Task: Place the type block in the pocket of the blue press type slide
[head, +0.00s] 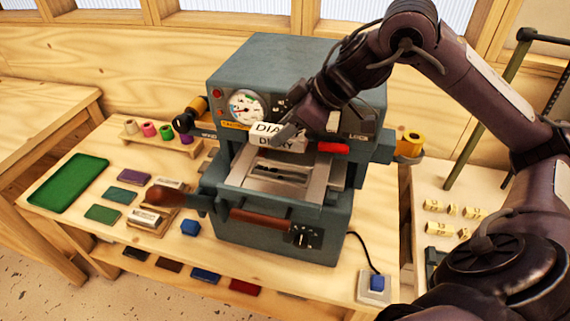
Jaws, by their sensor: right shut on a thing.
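The blue-grey press (290,60) stands in the middle of the bench. Its metal type slide (265,182) sits at the front, with a dark recessed pocket (280,174) in its middle. My right gripper (287,134) reaches in from the upper right and is shut on a pale block (266,129) with dark lettering that starts "DIA". The block is held in front of the press face, above the back part of the slide. The gripper hides part of the block and lettering, and the exact gap to the slide cannot be told. My left gripper is not in view.
A wooden-knobbed lever (168,197) sticks out left of the press. Foil rolls (149,130) stand on a rack at left, near a green tray (68,183). Several yellow blocks (438,228) lie on the right table. A blue button box (375,286) sits front right.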

